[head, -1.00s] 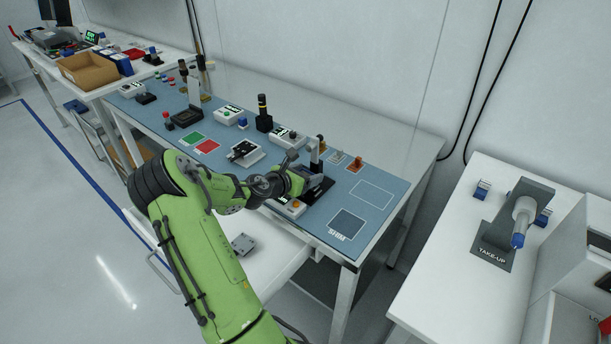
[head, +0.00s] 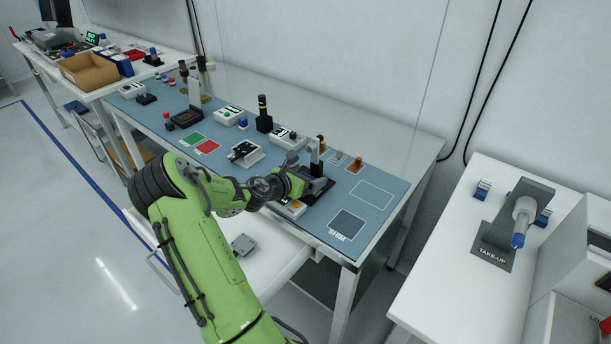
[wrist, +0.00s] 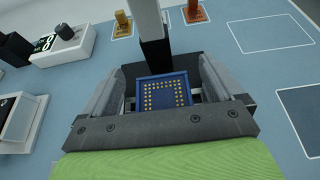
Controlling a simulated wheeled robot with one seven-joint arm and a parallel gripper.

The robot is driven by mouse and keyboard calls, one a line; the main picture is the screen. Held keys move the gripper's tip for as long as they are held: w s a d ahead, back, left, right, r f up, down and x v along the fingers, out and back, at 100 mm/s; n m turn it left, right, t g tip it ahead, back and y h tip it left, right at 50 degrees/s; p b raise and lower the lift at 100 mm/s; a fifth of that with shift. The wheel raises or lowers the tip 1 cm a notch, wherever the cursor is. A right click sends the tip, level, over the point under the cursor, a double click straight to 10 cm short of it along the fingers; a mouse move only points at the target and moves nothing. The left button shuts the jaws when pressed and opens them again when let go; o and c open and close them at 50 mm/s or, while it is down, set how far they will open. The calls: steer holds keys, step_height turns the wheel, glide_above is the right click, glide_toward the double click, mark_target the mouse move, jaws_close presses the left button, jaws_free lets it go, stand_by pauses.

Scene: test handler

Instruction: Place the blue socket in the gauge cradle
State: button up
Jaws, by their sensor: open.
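The blue socket (wrist: 165,92), a square block with gold contacts on its top face, lies between the two fingers of my gripper (wrist: 163,88) in the wrist view. The jaws are open around it. The socket sits at a dark fixture (wrist: 192,68) with an upright post (wrist: 148,22), which looks like the gauge cradle; I cannot tell whether it is fully seated. In the head view my gripper (head: 308,184) is low at the foot of this post (head: 314,157), and the socket is hidden there.
A white box with an orange button (head: 294,206) stands just in front of my gripper. A white box with a dark knob (head: 288,136) is behind it. Small brass and copper-coloured pieces (head: 357,162) stand to the right. Outlined mat areas (head: 371,194) at the right are clear.

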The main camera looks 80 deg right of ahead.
steer(key=v, duration=0.4)
steer(key=p+v, duration=0.1)
steer(key=v, duration=0.3)
steer(key=p+v, duration=0.1)
steer(key=v, duration=0.3)
steer(key=shift+d+r, duration=0.1)
steer(key=shift+r, duration=0.25)
steer(key=shift+w+a, duration=0.2)
steer(key=shift+a, duration=0.05)
steer(key=w+a+r+m+t+y, duration=0.3)
steer(key=w+a+m+t+y, duration=0.15)
steer(key=a, duration=0.65)
steer(key=w+a+r+m+t+y, duration=0.25)
steer(key=w+a+m, duration=0.3)
steer(key=a, duration=0.55)
steer(key=s+a+r+m+t+y, duration=0.1)
steer(key=s+a+r+t+y, duration=0.1)
steer(key=a, duration=0.8)
steer(key=s+a+r+m+t+y, duration=0.2)
steer(key=s+a+r, duration=0.3)
steer(key=a, duration=0.4)
steer(key=shift+s+a+r+y, duration=0.25)
steer(key=shift+s+a+y, duration=0.15)
steer(key=shift+s+y, duration=0.35)
steer(key=shift+r, duration=0.1)
